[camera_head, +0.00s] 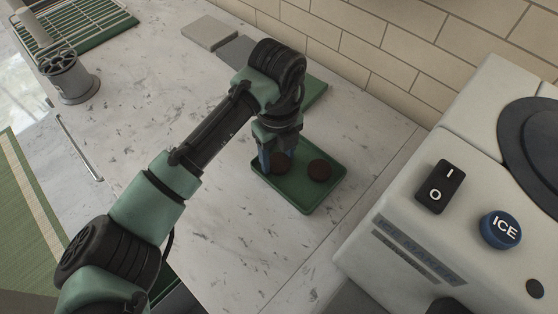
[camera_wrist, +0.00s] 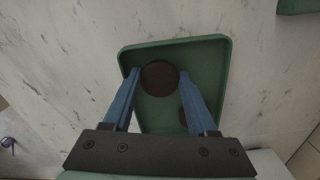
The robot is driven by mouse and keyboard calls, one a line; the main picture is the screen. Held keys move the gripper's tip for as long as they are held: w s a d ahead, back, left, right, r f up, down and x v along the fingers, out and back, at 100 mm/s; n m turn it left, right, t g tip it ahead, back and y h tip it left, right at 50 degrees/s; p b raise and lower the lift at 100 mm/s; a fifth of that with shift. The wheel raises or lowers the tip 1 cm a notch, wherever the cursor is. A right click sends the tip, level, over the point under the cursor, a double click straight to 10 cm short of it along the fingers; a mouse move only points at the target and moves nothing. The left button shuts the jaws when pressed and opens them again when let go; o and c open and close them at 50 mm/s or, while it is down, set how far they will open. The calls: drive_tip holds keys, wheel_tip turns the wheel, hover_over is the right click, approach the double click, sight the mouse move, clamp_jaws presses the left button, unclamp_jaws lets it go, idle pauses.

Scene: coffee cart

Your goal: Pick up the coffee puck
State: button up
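In the wrist view, one puck (camera_wrist: 159,77) shows between and just beyond the fingertips of my gripper (camera_wrist: 160,73), inside the green tray (camera_wrist: 180,46). I cannot tell whether a finger touches the puck.
An ice maker (camera_head: 440,225) with a switch and a blue ICE knob stands at the right. A tiled wall (camera_head: 400,60) runs along the back. Grey slabs (camera_head: 209,33) lie behind my arm. A metal cylinder (camera_head: 69,80) stands at the left. The marble counter left of the tray is clear.

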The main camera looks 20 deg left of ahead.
sight(278, 160)
drive_tip(key=c, duration=0.6)
drive_tip(key=shift+o, duration=0.2)
wheel_tip(278, 160, up, 10)
